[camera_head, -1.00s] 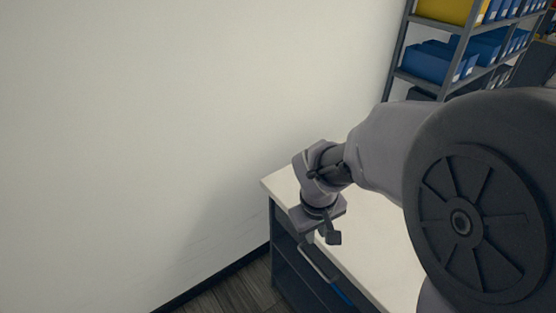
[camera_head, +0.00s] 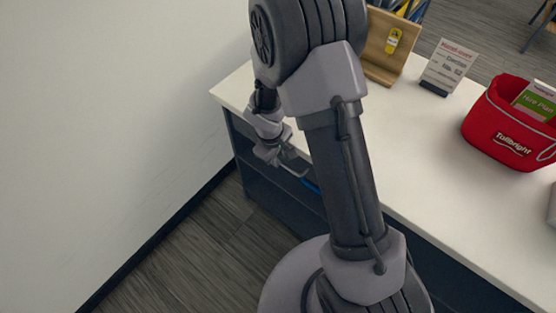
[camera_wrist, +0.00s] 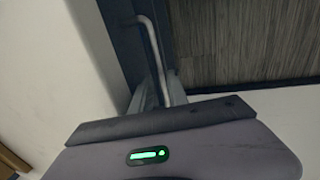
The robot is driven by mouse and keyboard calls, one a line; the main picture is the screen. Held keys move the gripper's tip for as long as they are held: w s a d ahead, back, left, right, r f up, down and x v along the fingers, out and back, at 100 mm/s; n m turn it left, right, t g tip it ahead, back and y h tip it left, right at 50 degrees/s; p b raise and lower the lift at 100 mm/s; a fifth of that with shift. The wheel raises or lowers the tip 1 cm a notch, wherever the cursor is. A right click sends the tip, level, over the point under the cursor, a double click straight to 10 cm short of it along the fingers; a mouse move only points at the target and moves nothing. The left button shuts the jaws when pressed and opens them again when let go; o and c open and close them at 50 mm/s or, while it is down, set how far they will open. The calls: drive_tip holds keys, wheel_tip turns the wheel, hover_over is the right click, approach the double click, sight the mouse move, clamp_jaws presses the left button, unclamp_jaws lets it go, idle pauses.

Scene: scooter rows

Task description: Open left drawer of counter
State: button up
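The counter (camera_head: 420,165) has a white top and a dark front, and its left end is near the wall. A thin silver handle (camera_head: 294,163) shows on the left part of its front, beside my gripper (camera_head: 268,156). In the wrist view the bent handle bar (camera_wrist: 154,48) runs down to between the pale fingers of my gripper (camera_wrist: 160,94). Whether the fingers press on the bar is not clear, because the gripper body hides their lower part. The left drawer's front is partly hidden by my arm, and any gap at it is not clear.
A red basket (camera_head: 512,122), a small sign (camera_head: 447,66) and a wooden holder (camera_head: 391,48) stand on the counter. A blue strip (camera_head: 312,187) shows by the counter front. Wooden floor (camera_head: 205,235) is clear between wall and counter.

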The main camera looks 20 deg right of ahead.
drive_tip(key=shift+f, duration=0.35)
clamp_jaws()
idle(1.2)
